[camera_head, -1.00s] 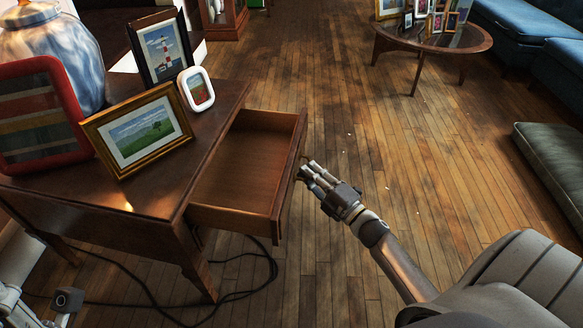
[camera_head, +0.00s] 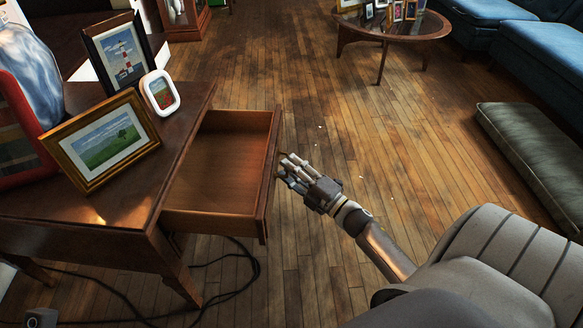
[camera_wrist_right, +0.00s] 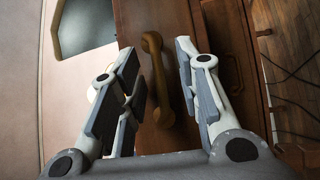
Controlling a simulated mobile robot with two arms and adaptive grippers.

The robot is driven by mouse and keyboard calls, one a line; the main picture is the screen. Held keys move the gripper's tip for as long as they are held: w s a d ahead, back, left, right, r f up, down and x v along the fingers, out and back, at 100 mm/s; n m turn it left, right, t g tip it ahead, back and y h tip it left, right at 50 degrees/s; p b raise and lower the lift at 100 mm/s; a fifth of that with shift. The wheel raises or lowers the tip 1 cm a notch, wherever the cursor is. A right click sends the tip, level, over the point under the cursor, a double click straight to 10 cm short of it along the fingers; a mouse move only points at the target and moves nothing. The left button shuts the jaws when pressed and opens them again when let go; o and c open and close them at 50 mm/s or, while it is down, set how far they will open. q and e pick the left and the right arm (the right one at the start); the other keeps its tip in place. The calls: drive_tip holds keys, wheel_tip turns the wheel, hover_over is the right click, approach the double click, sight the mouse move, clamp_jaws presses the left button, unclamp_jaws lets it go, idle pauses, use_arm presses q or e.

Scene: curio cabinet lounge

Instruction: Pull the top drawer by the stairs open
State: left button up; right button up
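The drawer (camera_head: 222,165) of the dark wooden side table stands well open and empty, its front facing right. My right gripper (camera_head: 287,172) is just outside the drawer front, by its handle. In the right wrist view, the brown bar handle (camera_wrist_right: 155,70) on the drawer front (camera_wrist_right: 180,28) lies between the two fingers of my right gripper (camera_wrist_right: 157,85). The fingers are apart, with a visible gap on each side of the handle.
On the side table (camera_head: 120,205) stand several picture frames, including a gold one (camera_head: 103,140), and a blue-white vase (camera_head: 30,75). A black cable (camera_head: 250,262) lies below. A round coffee table (camera_head: 372,35) and green cushion (camera_head: 535,145) are beyond. The floor between is free.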

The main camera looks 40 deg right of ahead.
drive_tip(key=shift+s, duration=0.1)
drive_tip(key=v, duration=1.1)
drive_tip(key=shift+s, duration=0.4)
drive_tip(key=shift+d+f, duration=0.15)
